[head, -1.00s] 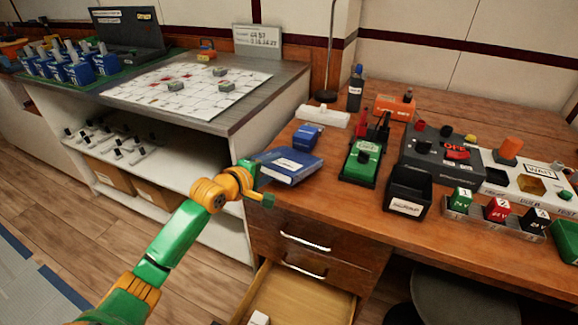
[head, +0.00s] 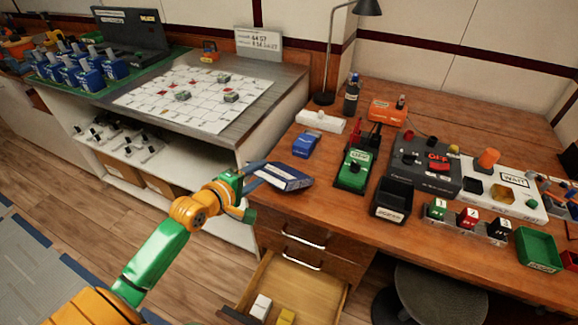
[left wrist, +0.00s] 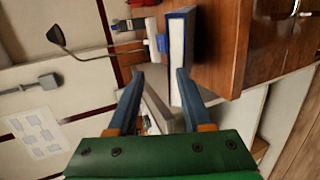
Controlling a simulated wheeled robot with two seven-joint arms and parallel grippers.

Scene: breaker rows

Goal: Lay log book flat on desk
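The log book (head: 284,177) is a thick blue book with a white label, at the desk's left front edge in the head view. It looks slightly tilted, with its near edge at or over the desk edge. My left gripper (head: 246,186) is at its left end. In the left wrist view the log book (left wrist: 176,50) shows edge-on, with white pages between blue covers. The left gripper's fingers (left wrist: 155,85) are apart there, and the book overlaps the right-hand finger; I cannot tell whether they touch. My right gripper is not in view.
The desk (head: 330,205) holds a small blue device (head: 305,144), a green-topped tool (head: 355,167), a black bin (head: 391,200) and a grey switch box (head: 430,165). An open drawer (head: 295,290) juts out below. A stool (head: 440,295) stands in front.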

